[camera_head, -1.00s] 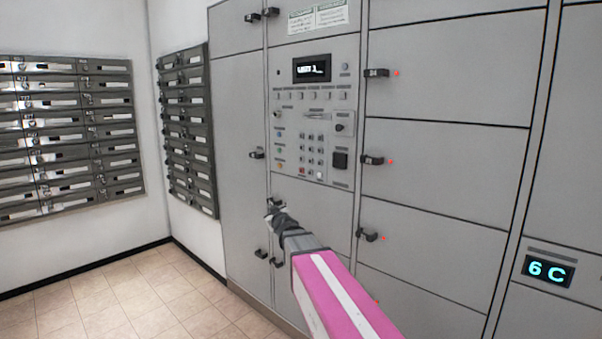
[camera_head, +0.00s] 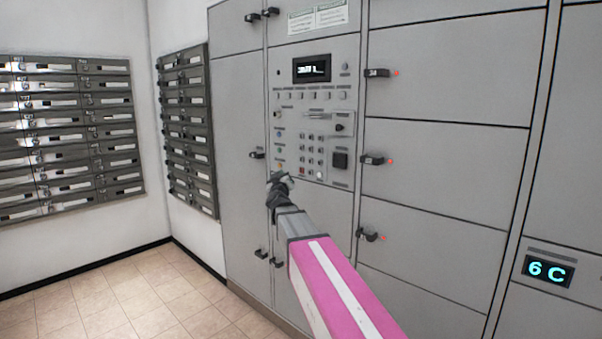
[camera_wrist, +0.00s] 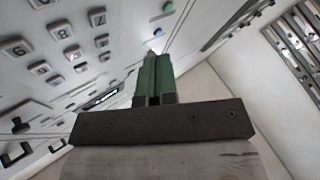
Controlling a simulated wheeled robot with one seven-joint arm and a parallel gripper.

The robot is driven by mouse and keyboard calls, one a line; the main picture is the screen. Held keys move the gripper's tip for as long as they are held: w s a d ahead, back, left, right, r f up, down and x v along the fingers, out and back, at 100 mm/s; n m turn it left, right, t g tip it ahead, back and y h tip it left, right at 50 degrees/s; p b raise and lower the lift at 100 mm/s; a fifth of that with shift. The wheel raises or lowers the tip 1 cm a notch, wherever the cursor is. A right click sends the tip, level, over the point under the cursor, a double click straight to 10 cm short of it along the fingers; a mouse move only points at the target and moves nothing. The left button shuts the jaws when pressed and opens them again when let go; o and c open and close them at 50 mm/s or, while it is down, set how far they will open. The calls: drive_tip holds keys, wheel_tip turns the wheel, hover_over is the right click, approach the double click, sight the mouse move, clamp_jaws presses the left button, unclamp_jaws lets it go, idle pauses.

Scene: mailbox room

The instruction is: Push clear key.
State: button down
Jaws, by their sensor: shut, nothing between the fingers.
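The control panel (camera_head: 345,110) is set in the grey locker wall, with a small number keypad (camera_head: 310,150) in its lower part. A red key (camera_head: 301,170) and a white key (camera_head: 319,174) are in the keypad's bottom row. The labels are too small for me to tell which key is clear. My gripper (camera_head: 279,178) is shut and empty, just below and left of the keypad. In the wrist view its green fingers (camera_wrist: 153,60) point along the panel, with number keys (camera_wrist: 62,31) to their left. I cannot make out contact with any key.
Coloured buttons (camera_head: 279,149) run down the panel's left side, and a blue one (camera_wrist: 187,30) shows in the wrist view. Locker handles (camera_head: 374,159) stick out beside the panel. Dark mailboxes (camera_head: 65,135) hang on the left wall. The tiled floor (camera_head: 140,300) is clear.

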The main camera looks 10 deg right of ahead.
approach(297, 165)
drive_tip(key=shift+w+a+r, duration=0.1)
drive_tip(key=shift+w+r, duration=0.15)
drive_tip(key=shift+w, duration=0.35)
drive_tip(key=shift+w+d+r, duration=0.1)
drive_tip(key=shift+w+r, duration=0.15)
drive_tip(key=shift+w, duration=0.35)
drive_tip(key=shift+w+a+r, duration=0.1)
drive_tip(key=shift+w+r, duration=0.15)
drive_tip(key=shift+w, duration=0.35)
idle(0.8)
drive_tip(key=shift+w+d, duration=0.25)
drive_tip(key=shift+d, duration=0.1)
drive_tip(key=shift+w+d, duration=0.25)
drive_tip(key=shift+d, duration=0.05)
idle(0.8)
drive_tip(key=shift+s+a, duration=0.5)
drive_tip(key=shift+a, duration=0.15)
idle(0.3)
drive_tip(key=shift+s+a, duration=0.75)
drive_tip(key=shift+a, duration=0.25)
drive_tip(key=shift+s+a, duration=0.75)
drive_tip(key=shift+a, duration=0.25)
